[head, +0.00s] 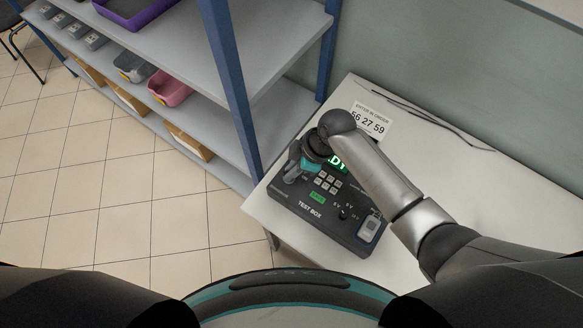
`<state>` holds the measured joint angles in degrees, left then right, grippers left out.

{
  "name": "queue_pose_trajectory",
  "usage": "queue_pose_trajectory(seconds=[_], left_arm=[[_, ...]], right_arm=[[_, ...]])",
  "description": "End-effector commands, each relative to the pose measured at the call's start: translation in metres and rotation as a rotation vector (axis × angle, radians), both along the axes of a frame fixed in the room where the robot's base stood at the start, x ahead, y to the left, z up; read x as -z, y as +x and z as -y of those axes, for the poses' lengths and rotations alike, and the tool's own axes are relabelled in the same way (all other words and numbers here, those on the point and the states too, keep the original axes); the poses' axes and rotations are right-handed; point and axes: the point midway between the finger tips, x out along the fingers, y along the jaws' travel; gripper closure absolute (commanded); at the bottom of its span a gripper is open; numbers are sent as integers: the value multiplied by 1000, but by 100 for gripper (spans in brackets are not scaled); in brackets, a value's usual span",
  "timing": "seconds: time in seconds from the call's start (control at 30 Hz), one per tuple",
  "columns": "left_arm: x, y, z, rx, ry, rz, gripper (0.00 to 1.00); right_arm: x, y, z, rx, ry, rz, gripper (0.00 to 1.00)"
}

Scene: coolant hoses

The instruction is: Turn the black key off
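The dark test box (283,208) sits on the white table, with a keypad (327,182), a partly covered green display (338,164) and a green-lit label. My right gripper (294,176) is over the box's upper left part, pointing down at its face. Its wrist and fingers cover that corner, and I cannot make out the black key there. Whether the fingers are open or shut on something is too small to tell. A small black knob (343,214) with voltage marks around it is at the lower right of the keypad. My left gripper is not in view.
A card (371,121) reading "56 27 59" lies behind the box. A grey device (370,227) is on the box's right end. Dark cables (425,115) lie along the back of the table. A blue-posted shelf (232,80) with bins stands close on the left.

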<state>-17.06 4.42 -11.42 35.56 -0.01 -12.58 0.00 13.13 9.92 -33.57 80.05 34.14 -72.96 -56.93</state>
Motion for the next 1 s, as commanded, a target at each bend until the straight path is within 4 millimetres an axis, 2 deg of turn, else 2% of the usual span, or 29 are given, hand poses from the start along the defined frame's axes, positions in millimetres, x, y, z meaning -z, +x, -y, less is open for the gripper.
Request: queue_pose_trajectory(seconds=[0.03,0.1,0.67,1.0], left_arm=[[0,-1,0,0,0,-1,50],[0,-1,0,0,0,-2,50],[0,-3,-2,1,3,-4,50],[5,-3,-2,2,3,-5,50]], right_arm=[[0,0,0,0,0,0,94],[0,0,0,0,0,0,100],[0,0,1,-5,-1,0,100],[1,2,1,-139,-2,0,100]])
